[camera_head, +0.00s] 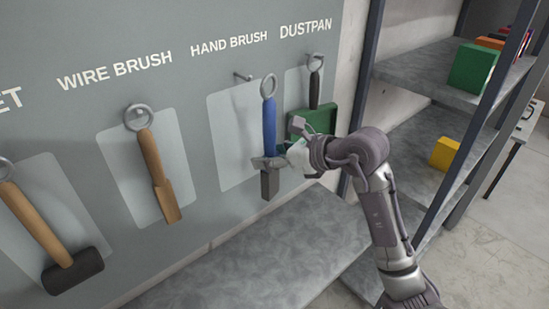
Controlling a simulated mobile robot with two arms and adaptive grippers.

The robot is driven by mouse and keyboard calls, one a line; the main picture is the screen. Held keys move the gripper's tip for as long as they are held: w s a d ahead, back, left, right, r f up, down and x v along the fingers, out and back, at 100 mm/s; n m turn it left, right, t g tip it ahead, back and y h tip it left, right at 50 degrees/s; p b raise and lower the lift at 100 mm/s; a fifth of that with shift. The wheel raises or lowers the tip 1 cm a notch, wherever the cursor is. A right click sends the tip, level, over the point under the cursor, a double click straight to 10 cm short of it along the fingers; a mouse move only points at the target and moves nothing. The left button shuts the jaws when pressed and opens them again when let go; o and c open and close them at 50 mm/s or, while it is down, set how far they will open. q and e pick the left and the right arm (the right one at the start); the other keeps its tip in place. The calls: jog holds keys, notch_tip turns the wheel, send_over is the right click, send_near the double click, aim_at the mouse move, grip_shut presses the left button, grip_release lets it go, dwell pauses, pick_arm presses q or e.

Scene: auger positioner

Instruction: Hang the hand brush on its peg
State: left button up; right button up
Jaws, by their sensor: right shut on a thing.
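The hand brush (269,125) has a blue handle, a grey ring at its top and a dark grey head. My right gripper (270,162) is shut on it low on the handle, just above the head, and holds it upright. The hand brush peg (243,76) sticks out of the board under the HAND BRUSH label. The brush's ring is to the right of the peg and slightly lower in the picture, apart from it. The pale outline panel behind is partly covered by the brush. My left gripper is not in view.
A green dustpan (318,119) hangs close to the right, behind my gripper. A wire brush (157,170) and a mallet (42,225) hang to the left. A grey ledge (250,265) lies below the board. A shelf rack (420,75) with coloured boxes stands at the right.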

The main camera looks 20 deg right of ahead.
aim_at(238, 147)
jog(key=shift+w+a, duration=0.45)
jog(key=shift+w, duration=0.05)
jog(key=shift+w+a+f, duration=0.1)
jog(key=shift+w+a, duration=0.15)
jog(key=shift+w, duration=0.55)
jog(key=shift+w+a+f, duration=0.1)
jog(key=shift+w+a, duration=0.1)
jog(key=shift+w, duration=0.6)
jog(key=shift+w+a+f, duration=0.1)
jog(key=shift+w+a, duration=0.15)
jog(key=shift+w, duration=0.55)
jog(key=shift+w+a+f+b, duration=0.25)
jog(key=shift+w+b, duration=0.1)
jog(key=shift+w, duration=0.2)
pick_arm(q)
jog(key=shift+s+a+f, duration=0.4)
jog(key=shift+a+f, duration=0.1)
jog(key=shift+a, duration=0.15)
pick_arm(e)
jog(key=shift+f, duration=0.1)
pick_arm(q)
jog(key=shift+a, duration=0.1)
